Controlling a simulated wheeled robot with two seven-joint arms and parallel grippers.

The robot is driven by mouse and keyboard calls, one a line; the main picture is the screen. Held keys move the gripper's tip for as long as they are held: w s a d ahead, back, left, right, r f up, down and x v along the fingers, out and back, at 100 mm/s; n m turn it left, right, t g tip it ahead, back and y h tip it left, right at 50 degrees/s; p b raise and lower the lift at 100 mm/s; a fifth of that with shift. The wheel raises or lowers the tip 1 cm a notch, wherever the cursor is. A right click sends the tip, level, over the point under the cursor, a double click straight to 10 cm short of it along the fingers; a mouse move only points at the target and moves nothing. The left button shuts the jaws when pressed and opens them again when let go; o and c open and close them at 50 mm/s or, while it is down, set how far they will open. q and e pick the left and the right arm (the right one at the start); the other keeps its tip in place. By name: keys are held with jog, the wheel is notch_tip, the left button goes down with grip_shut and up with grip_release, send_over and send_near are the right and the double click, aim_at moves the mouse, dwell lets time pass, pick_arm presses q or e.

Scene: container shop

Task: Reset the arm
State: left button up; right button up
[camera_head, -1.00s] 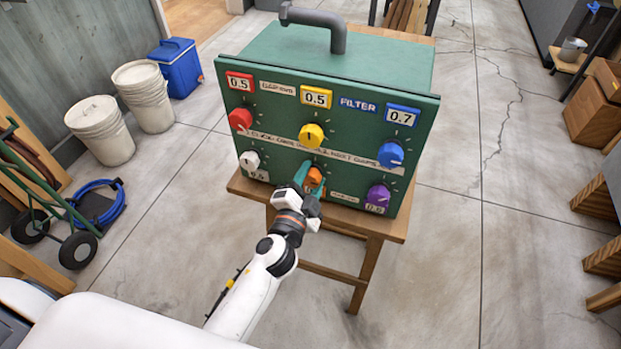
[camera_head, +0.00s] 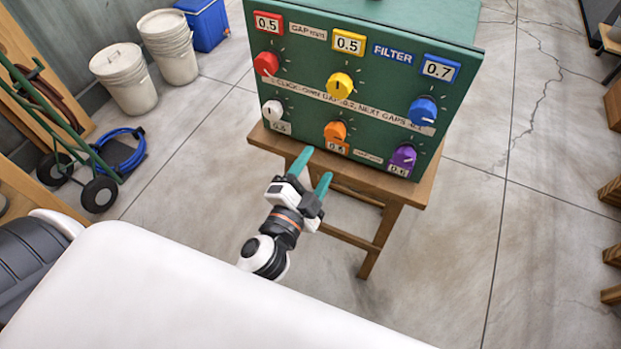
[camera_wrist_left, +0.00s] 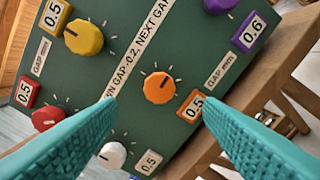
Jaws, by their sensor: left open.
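My left gripper (camera_head: 312,170) is open and empty, its two teal fingers pointing at the panel from in front of the wooden stand. It is apart from the green control box (camera_head: 300,90). The box carries red (camera_head: 266,64), yellow (camera_head: 339,86), blue (camera_head: 422,111), white (camera_head: 272,110), orange (camera_head: 335,132) and purple (camera_head: 403,157) knobs. In the left wrist view the orange knob (camera_wrist_left: 160,88) shows between the spread fingers, with clear space around it. My right gripper is in neither view.
The box stands on a wooden stool (camera_head: 425,190). White buckets (camera_head: 125,78), a blue cooler (camera_head: 205,22), a green hand truck (camera_head: 60,130) and a coiled blue hose (camera_head: 122,150) are at left. Wooden boxes (camera_head: 612,245) line the right edge. The floor right of the stool is clear.

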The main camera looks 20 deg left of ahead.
pick_arm(q)
jog(key=shift+s, duration=0.85)
jog(key=s+f+n+g, duration=0.1)
jog(key=s+f+g, duration=0.15)
jog(key=f, duration=0.85)
jog(key=s+f+n+g, duration=0.1)
jog(key=s+f+g, duration=0.15)
jog(key=f, duration=0.85)
jog(key=s+f+n+g, duration=0.1)
jog(key=s+f+g, duration=0.15)
jog(key=f, duration=0.85)
jog(key=s+a+f+n+g, duration=0.2)
jog(key=s+f+g, duration=0.1)
jog(key=s+f, duration=0.3)
jog(key=s+a+f+n+g, duration=0.2)
jog(key=s+a+f+g, duration=0.1)
jog(key=s+f, duration=0.4)
jog(key=s+a+f+n+g, duration=0.2)
jog(key=s+f, duration=0.5)
jog(key=s, duration=0.4)
jog(key=shift+s+a+g+y, duration=0.2)
jog(key=shift+a+g+y, duration=0.1)
jog(key=shift+a+g, duration=0.45)
